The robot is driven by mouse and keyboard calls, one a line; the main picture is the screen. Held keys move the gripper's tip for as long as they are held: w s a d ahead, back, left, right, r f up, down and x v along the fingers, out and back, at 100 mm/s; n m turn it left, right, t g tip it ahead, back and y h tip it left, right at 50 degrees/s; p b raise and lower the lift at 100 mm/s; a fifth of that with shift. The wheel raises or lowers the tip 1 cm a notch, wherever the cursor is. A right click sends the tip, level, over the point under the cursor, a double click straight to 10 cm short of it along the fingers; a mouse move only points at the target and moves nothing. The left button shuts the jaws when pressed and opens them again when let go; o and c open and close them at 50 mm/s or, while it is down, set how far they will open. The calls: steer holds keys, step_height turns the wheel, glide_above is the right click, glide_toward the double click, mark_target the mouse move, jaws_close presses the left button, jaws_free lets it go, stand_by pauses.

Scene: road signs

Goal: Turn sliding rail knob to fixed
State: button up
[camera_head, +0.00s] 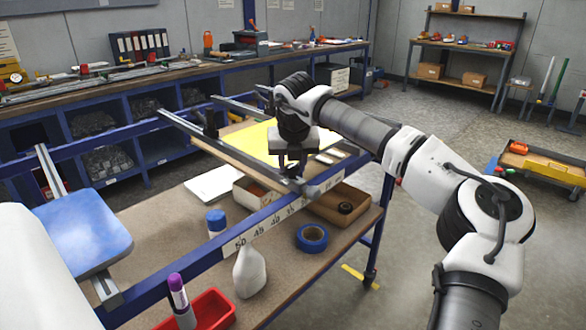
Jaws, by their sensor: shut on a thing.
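My gripper (292,173) points down over the blue front bar of the workbench, at the near end of a sliding rail (182,124). Its fingers are closed on a small dark part at that rail end, which appears to be the rail knob. The knob is mostly hidden by the fingers, so its setting cannot be read. The rail runs back and left across the table frame. A number scale (265,227) lies along the front bar. A yellow sign sheet (246,140) lies on the frame behind the gripper.
Below the bar, a lower shelf holds a blue tape roll (312,237), a white bottle (249,272), a red tray (213,310) and a cardboard box (338,204). Open floor lies at right, before a yellow-fronted cart (548,168).

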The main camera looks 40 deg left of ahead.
steer(key=shift+m, duration=0.3)
stand_by(0.4)
steer(key=o, duration=1)
steer(key=shift+c, duration=0.2)
steer(key=b+v, duration=0.1)
steer(key=v, duration=1.3)
steer(key=shift+a+b, duration=0.2)
steer(key=shift+b, duration=0.1)
steer(key=shift+s+a+f, duration=0.1)
steer(key=shift+f, duration=0.05)
